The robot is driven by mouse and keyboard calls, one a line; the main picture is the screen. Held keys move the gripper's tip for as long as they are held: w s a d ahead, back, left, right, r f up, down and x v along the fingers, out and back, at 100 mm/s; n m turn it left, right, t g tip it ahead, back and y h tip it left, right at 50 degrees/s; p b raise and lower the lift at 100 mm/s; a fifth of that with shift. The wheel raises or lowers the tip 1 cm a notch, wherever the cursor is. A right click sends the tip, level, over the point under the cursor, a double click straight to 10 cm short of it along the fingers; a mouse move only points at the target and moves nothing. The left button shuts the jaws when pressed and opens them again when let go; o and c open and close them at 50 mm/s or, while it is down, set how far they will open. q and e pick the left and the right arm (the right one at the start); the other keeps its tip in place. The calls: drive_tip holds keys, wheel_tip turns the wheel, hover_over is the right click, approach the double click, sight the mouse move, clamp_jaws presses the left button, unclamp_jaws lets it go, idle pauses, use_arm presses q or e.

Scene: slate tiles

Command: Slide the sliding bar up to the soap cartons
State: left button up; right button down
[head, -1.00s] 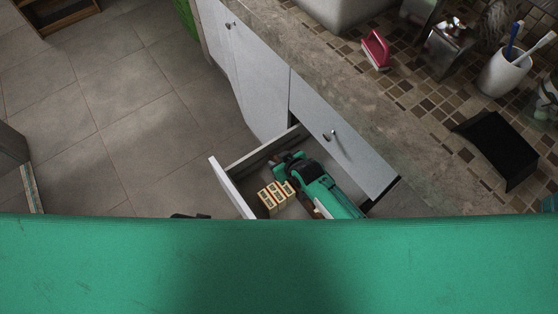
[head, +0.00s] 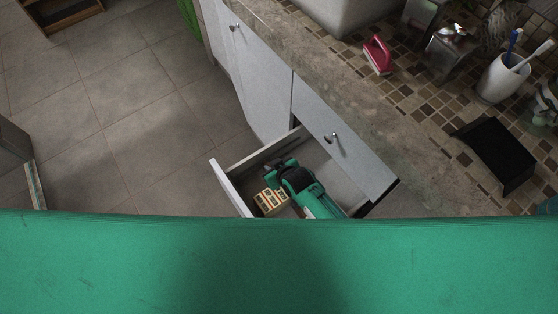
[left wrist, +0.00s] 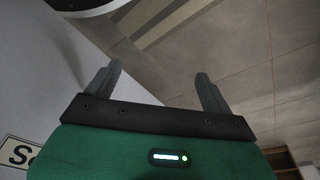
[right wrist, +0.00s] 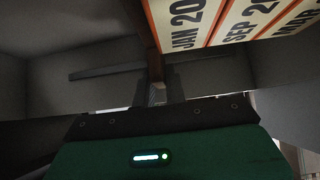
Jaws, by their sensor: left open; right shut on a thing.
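The soap cartons (head: 271,201) stand in a row in the open drawer (head: 232,188). Their tops, with orange edges and printed dates, fill the upper right of the right wrist view (right wrist: 225,20). The sliding bar (right wrist: 139,22) is a thin brown strip running along the cartons' left side in that view. I see no clear gap between them. My right gripper (right wrist: 157,92) is down in the drawer, shut on the bar; in the head view the arm hides most of the bar. My left gripper (left wrist: 158,72) is open and empty, away from the drawer.
The drawer's walls lie close around my right gripper. Tiled floor (head: 160,110) lies open to the left.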

use_arm(q)
drive_tip(key=shift+f, duration=0.35)
use_arm(e)
drive_tip(key=shift+s+a+f, duration=0.1)
drive_tip(key=shift+s+a, duration=0.2)
drive_tip(key=shift+s, duration=0.05)
drive_tip(key=c, duration=1.4)
unclamp_jaws()
drive_tip(key=shift+c, duration=0.2)
use_arm(q)
drive_tip(key=shift+r, duration=0.1)
wheel_tip(320, 180, down, 7)
drive_tip(key=s+a+p, duration=0.1)
drive_tip(key=s+p, duration=0.1)
use_arm(e)
drive_tip(key=v, duration=1.3)
drive_tip(key=shift+s+d+r, duration=0.2)
drive_tip(key=shift+r, duration=0.1)
use_arm(q)
drive_tip(key=shift+s, duration=0.1)
use_arm(e)
drive_tip(key=shift+c, duration=0.4)
